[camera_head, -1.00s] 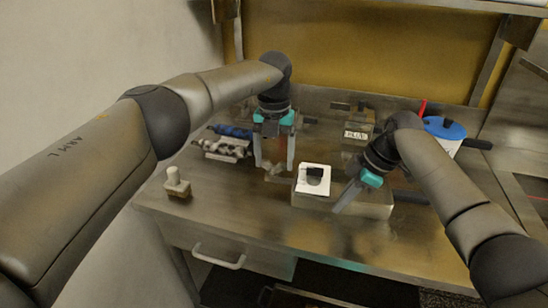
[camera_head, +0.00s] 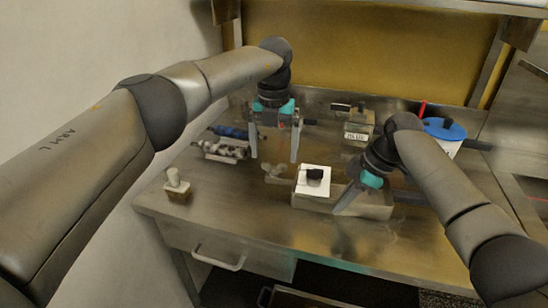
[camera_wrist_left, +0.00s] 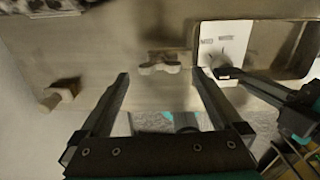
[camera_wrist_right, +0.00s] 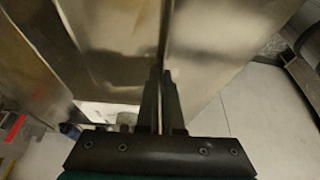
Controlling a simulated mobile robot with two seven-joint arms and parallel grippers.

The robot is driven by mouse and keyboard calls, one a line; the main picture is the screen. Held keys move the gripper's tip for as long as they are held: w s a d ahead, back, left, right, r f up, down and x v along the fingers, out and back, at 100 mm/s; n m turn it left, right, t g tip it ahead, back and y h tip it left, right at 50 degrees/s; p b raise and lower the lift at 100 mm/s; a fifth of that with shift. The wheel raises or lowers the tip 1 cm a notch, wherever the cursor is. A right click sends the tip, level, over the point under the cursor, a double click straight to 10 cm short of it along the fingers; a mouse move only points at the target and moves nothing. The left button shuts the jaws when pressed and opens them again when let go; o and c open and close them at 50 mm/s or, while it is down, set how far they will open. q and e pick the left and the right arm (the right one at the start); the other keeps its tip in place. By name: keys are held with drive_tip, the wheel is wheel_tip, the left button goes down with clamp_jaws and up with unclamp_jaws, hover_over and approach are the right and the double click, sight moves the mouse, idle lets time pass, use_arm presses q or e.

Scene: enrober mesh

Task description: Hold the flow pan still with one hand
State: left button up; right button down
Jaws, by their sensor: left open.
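The flow pan (camera_head: 376,210) is a shallow metal tray on the bench. A white card (camera_head: 312,188) with a black piece (camera_head: 314,174) sits at its left end. The pan also shows at the upper right of the left wrist view (camera_wrist_left: 262,87). My right gripper (camera_head: 345,208) is at the pan's front wall, its fingers close together with a thin metal edge between them in the right wrist view (camera_wrist_right: 160,80). My left gripper (camera_head: 274,159) is open and empty, left of the pan, above a small pale, clear-looking piece (camera_head: 277,173); that piece shows ahead of its fingers (camera_wrist_left: 160,67).
A small knobbed block (camera_head: 176,187) stands at the bench's left edge. A rack with rollers (camera_head: 225,150) lies behind it. A labelled box (camera_head: 358,130) and a blue-lidded pot (camera_head: 445,128) stand at the back right. The bench's front left is clear.

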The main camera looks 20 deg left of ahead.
sight(274, 163)
use_arm(q)
wheel_tip(274, 163, up, 9)
drive_tip(key=shift+r, duration=0.15)
idle(0.4)
use_arm(e)
drive_tip(key=c, duration=1)
unclamp_jaws()
